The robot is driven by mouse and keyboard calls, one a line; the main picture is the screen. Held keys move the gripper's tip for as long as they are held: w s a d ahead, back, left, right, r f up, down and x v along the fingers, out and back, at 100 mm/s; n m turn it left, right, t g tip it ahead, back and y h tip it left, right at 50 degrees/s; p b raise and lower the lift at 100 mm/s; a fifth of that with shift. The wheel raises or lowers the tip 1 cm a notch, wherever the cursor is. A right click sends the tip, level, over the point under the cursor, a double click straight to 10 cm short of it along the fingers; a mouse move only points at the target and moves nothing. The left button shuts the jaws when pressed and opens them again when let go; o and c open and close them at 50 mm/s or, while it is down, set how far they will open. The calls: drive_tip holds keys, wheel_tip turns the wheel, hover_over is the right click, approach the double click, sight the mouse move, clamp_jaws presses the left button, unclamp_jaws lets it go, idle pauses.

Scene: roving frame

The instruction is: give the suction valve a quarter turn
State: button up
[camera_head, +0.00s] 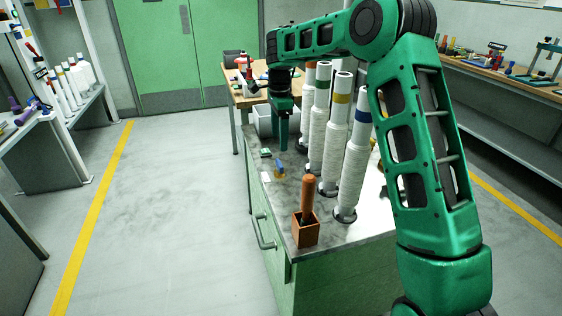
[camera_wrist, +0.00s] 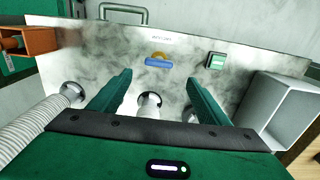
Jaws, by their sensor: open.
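The suction valve has a blue lever on a brass-coloured body. In the wrist view the valve (camera_wrist: 158,62) lies just past and between my fingertips, its lever running left to right. In the head view the valve (camera_head: 279,167) stands on the metal bench top below and slightly left of my gripper (camera_head: 283,147). My gripper, also in the wrist view (camera_wrist: 160,77), points down with its two green fingers apart and nothing between them. It appears above the valve, not touching it. A small label by the valve is too blurred to read.
Tall white yarn-wound cones (camera_head: 351,170) stand right of the valve. A wooden holder (camera_head: 306,232) with a handled tool is at the near corner. A green switch box (camera_wrist: 216,61) and an open grey box (camera_wrist: 286,108) are nearby. The floor left of the bench is clear.

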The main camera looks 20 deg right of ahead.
sight(279, 162)
wheel_tip(279, 162, down, 10)
drive_tip(key=shift+f, duration=0.15)
idle(0.3)
